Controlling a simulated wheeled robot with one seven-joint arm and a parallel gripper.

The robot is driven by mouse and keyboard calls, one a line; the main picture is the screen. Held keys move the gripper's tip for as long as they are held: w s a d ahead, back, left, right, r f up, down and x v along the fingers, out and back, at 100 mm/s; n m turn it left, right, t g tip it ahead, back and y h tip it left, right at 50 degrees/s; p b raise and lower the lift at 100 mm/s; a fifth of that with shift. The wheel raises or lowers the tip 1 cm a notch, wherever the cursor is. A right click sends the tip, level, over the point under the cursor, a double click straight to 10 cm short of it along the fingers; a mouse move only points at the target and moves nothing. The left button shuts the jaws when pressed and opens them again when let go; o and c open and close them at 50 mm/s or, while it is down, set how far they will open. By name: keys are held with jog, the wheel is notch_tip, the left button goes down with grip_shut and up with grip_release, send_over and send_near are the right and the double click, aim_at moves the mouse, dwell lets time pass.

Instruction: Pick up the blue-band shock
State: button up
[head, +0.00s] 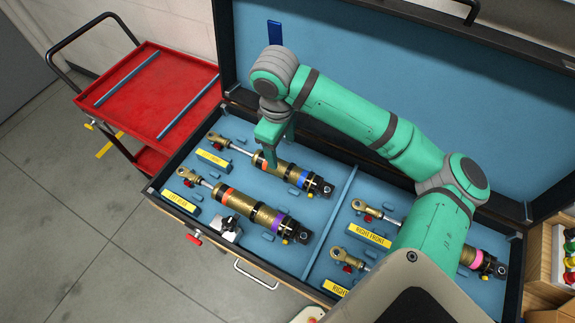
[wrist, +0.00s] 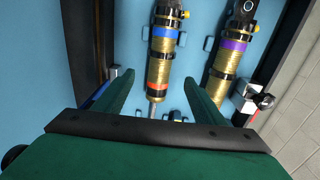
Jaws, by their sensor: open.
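The blue-band shock (head: 286,167) lies in the upper left part of the blue-lined case, with a gold body, a blue band near its black end and an orange band near its rod. It also shows in the wrist view (wrist: 161,62), between and ahead of the fingers. My gripper (head: 270,155) is over its body near the orange band, fingers pointing down. In the wrist view my gripper (wrist: 162,95) is open, one finger on each side of the shock, with nothing held. I cannot tell how far the fingertips are above the case floor.
A purple-band shock (head: 258,212) lies beside it, nearer the case's front edge. More shocks, one with a pink band (head: 472,257), lie right of a divider (head: 330,226). The open lid (head: 400,60) stands behind. A red cart (head: 150,95) is at left.

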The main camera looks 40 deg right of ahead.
send_over(286, 167)
jog(key=f, duration=0.5)
jog(key=shift+w+a+f, duration=0.15)
jog(key=shift+w+a, duration=0.1)
jog(key=shift+s+d+f, duration=0.1)
jog(key=shift+s+f, duration=0.05)
jog(key=shift+f, duration=1.2)
jog(key=shift+s+d+f, duration=0.1)
jog(key=shift+f, duration=1.25)
jog(key=shift+r, duration=0.1)
grip_shut()
